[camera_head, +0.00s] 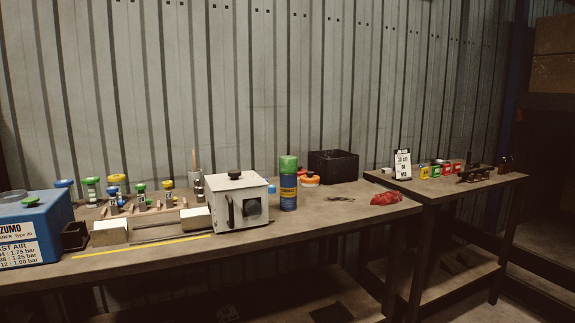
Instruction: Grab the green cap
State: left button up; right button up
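Several green-topped things show in the head view, and I cannot tell which one the task means. A green cap (288,163) sits on top of an upright blue spray can (288,194) near the middle of the workbench, just right of a white box-shaped machine. A round green cap (91,181) tops a fitting at the back left of the bench. A smaller green cap (140,186) tops another fitting to the right of it. Neither of my grippers is in view.
The white machine (238,203) stands mid-bench, with a blue box (30,230) at the left end. A black bin (333,166), an orange-and-white container (310,180) and a red cloth (386,198) lie to the right. The bench front (330,215) is clear there. A second table (410,183) stands right.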

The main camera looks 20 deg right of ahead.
aim_at(289, 164)
jog(key=z, duration=2.25)
jog(key=i, duration=4.2)
jog(key=u, duration=4.75)
jog(key=i, duration=0.5)
jog(key=z, duration=0.05)
